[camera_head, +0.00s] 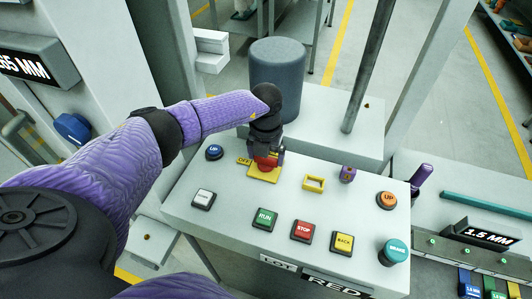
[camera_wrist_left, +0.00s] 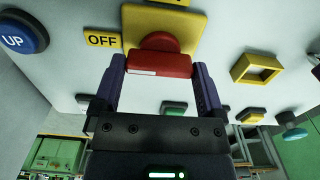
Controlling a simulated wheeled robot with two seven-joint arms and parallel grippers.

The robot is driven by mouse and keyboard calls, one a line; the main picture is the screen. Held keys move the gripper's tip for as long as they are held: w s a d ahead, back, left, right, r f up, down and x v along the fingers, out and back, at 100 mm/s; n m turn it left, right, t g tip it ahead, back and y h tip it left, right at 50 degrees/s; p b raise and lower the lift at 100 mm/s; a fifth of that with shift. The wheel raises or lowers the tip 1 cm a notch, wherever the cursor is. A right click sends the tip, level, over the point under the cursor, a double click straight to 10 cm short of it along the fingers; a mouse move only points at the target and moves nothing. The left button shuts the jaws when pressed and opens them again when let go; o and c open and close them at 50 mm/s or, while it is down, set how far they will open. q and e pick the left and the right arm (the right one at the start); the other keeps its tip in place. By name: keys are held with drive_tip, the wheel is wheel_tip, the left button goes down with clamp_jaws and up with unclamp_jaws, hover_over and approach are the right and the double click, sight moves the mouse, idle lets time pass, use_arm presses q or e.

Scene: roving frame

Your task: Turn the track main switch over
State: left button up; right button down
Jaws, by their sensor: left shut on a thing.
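The track main switch is a red rotary handle (camera_wrist_left: 160,62) on a yellow plate (camera_head: 262,173), set in the sloping top of a grey control desk. An OFF label (camera_head: 243,161) stands to the left of the plate; a second label beyond the plate is cut off in the left wrist view. My left gripper (camera_head: 267,158) comes down from above, its two purple fingers on either side of the red handle, shut on it. A white mark shows on the left part of the handle's near face. In the head view the gripper hides most of the handle. My right gripper is not in view.
Nearby are a blue UP button (camera_head: 214,152), a white button (camera_head: 203,198), green RUN (camera_head: 265,219), red STOP (camera_head: 302,230), yellow BACK (camera_head: 342,242) and orange UP (camera_head: 387,200) buttons. An empty yellow frame (camera_head: 314,183) lies right of the switch. A dark cylinder (camera_head: 277,75) stands behind.

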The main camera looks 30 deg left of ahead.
use_arm(q)
drive_tip(key=o, duration=0.9)
drive_tip(key=shift+r, duration=0.15)
wheel_tip(320, 180, up, 10)
drive_tip(key=shift+f+p, duration=0.1)
drive_tip(key=shift+p, duration=0.8)
